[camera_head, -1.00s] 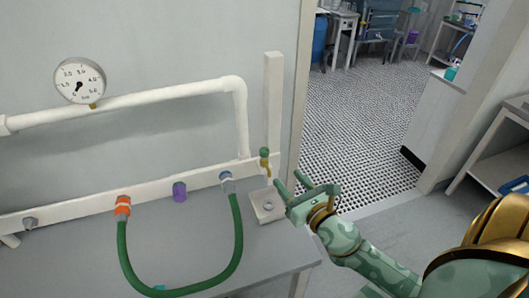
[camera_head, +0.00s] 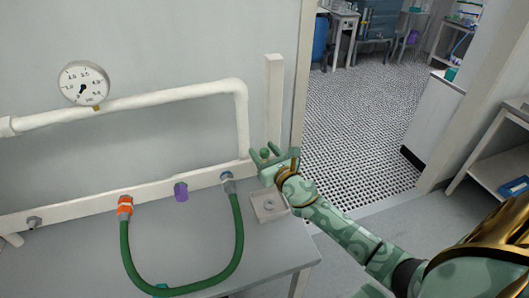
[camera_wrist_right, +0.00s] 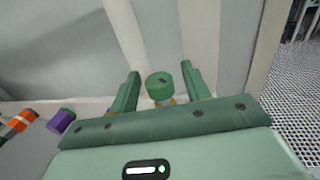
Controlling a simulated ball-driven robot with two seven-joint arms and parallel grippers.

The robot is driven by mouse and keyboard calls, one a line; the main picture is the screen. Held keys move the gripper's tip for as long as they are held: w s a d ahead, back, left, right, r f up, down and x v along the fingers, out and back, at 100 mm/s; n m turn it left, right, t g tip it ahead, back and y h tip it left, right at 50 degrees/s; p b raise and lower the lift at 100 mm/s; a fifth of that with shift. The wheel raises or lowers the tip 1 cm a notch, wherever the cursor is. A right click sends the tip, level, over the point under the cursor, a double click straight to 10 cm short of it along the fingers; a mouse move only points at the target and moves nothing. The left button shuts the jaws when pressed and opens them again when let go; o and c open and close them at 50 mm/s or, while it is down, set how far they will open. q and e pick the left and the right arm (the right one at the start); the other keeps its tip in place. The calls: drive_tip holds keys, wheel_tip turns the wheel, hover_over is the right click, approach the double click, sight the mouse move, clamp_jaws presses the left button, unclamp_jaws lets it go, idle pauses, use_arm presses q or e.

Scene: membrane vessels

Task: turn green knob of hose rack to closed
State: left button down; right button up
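The green knob (camera_head: 265,153) is a small round cap on a brass stem at the right end of the white hose rack (camera_head: 75,207). In the right wrist view the knob (camera_wrist_right: 160,86) sits between the two fingers of my right gripper (camera_wrist_right: 160,88), with a gap on each side. My right gripper (camera_head: 266,152) is open around the knob in the head view and hides the stem below it. My left gripper is not in view.
A pressure gauge (camera_head: 84,83) and white pipe (camera_head: 170,97) are above. A small tray (camera_head: 268,207) is below my gripper.

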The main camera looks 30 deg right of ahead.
drive_tip(key=c, duration=0.8)
drive_tip(key=shift+c, duration=0.2)
drive_tip(key=shift+h, duration=0.3)
drive_tip(key=shift+m+h+p, duration=0.4)
drive_tip(key=shift+m+h, duration=0.3)
drive_tip(key=shift+h, duration=0.1)
drive_tip(key=shift+m+g+h, duration=0.4)
drive_tip(key=shift+m+h, duration=0.3)
drive_tip(key=shift+h, duration=0.3)
drive_tip(key=m+g+h, duration=0.1)
drive_tip(key=m+h, duration=0.1)
drive_tip(key=h, duration=0.1)
drive_tip(key=shift+m+h, duration=0.3)
drive_tip(key=shift+m+g+h+b, duration=0.95)
drive_tip(key=shift+m+g+h, duration=0.75)
drive_tip(key=shift+g+h, duration=0.4)
